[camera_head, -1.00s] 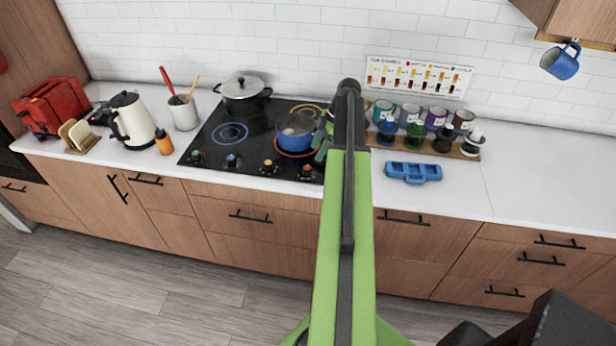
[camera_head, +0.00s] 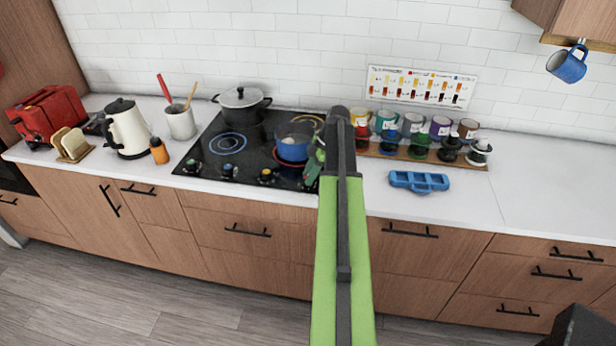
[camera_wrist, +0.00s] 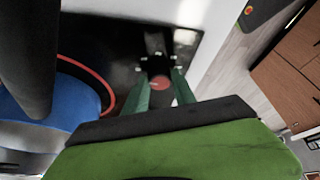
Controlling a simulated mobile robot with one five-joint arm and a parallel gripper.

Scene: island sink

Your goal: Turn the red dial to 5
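The red dial (camera_wrist: 160,83) is the rightmost knob on the front strip of the black cooktop (camera_head: 208,145). In the wrist view its red cap shows between the two green fingers of my gripper (camera_wrist: 161,76). The fingers stand apart, one on each side of the dial, with a small gap visible; I cannot tell whether either touches it. In the head view my gripper (camera_head: 314,168) is over the front right of the cooktop and mostly covers the dial. The dial's number marks are too small to read.
A blue pot (camera_head: 292,146) stands on the red-ringed burner close beside my gripper. A black pot (camera_head: 242,105) stands behind. Several other knobs lie to the left. A blue tray (camera_head: 419,181) and a rack of bottles (camera_head: 400,152) are to the right.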

